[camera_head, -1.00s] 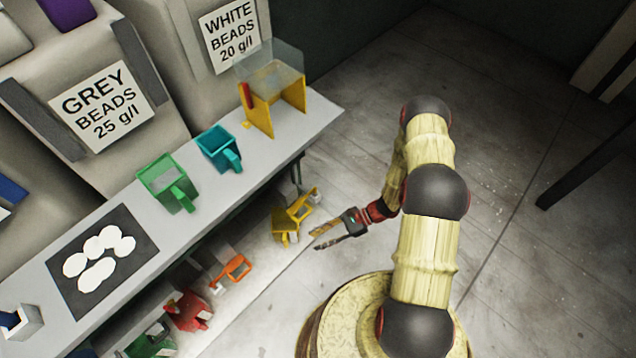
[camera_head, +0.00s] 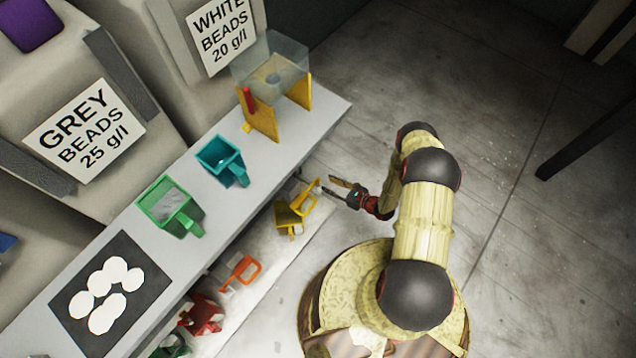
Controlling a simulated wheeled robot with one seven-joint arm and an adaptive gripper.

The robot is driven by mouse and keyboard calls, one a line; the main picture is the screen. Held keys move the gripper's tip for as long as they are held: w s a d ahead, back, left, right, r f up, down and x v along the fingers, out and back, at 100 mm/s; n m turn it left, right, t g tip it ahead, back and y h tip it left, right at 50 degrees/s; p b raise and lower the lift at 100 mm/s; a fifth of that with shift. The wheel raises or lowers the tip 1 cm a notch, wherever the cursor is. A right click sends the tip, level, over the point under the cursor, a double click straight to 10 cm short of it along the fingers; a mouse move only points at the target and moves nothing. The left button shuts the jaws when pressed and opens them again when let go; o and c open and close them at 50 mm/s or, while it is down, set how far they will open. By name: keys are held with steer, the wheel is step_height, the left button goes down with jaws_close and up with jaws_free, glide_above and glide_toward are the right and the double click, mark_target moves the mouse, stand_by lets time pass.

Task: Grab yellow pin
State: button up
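No thing is plainly a yellow pin. A yellow scoop-like container with a handle (camera_head: 290,218) is on the lower shelf, under the right part of the bench. My gripper (camera_head: 329,186) is just up and right of it in the picture. Its two thin fingers are parted with nothing between them, and they point left towards the bench edge. They look apart from the container, but the depth is hard to judge.
A teal container (camera_head: 222,160) and a green container (camera_head: 170,205) stand on the grey bench (camera_head: 75,258). An orange container (camera_head: 240,272) and a red one (camera_head: 203,315) are on the lower shelf.

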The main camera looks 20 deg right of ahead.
mark_target(319, 180)
steer(key=b+x, duration=0.2)
steer(key=x, duration=0.3)
steer(key=shift+w+f, duration=0.1)
steer(key=shift+f, duration=0.2)
steer(key=shift+w+a, duration=0.3)
steer(key=shift+w, duration=0.15)
steer(key=shift+c, duration=1)
jaws_close()
